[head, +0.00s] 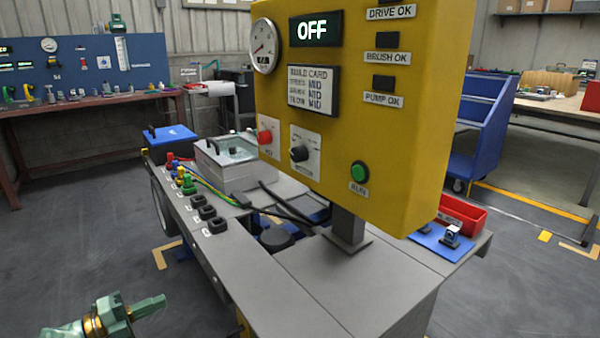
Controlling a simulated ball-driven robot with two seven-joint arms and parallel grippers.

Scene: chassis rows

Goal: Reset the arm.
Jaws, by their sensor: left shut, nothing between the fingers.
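My left gripper (160,301), green with a gold band, is at the bottom left. It is shut and empty, pointing right, in front of the grey chassis (265,300) and apart from it. The rest of my left arm is cut off by the lower edge. My right gripper is not in view.
A yellow panel (420,130) reading OFF stands on a post on the chassis. Coloured plugs (187,184), black sockets (207,212), a blue box (170,139) and a red bin (462,212) are around it. A blue cart (485,125) stands behind. Floor is clear at left.

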